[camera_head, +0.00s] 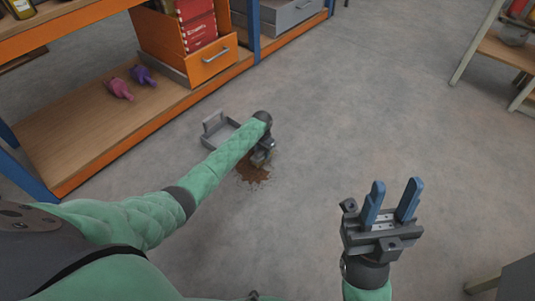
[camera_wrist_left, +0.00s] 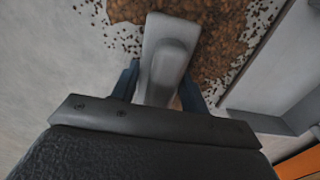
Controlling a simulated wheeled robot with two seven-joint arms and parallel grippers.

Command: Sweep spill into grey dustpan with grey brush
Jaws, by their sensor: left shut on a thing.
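A brown granular spill (camera_head: 252,174) lies on the grey floor, and it fills the top of the left wrist view (camera_wrist_left: 207,40). The grey dustpan (camera_head: 222,134) lies on the floor just beyond the spill, partly hidden by my left arm; its wall shows at the right of the left wrist view (camera_wrist_left: 262,75). My left gripper (camera_head: 262,150) is shut on the grey brush (camera_wrist_left: 168,62), low at the spill. The brush's bristles are hidden. My right gripper (camera_head: 391,203) is raised, open and empty, with two blue fingers apart.
A wooden shelf with an orange edge (camera_head: 105,155) runs along the left, holding a pink toy (camera_head: 119,88), a purple toy (camera_head: 143,75) and an orange box (camera_head: 212,62). A rack (camera_head: 492,45) stands at the upper right. The middle floor is clear.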

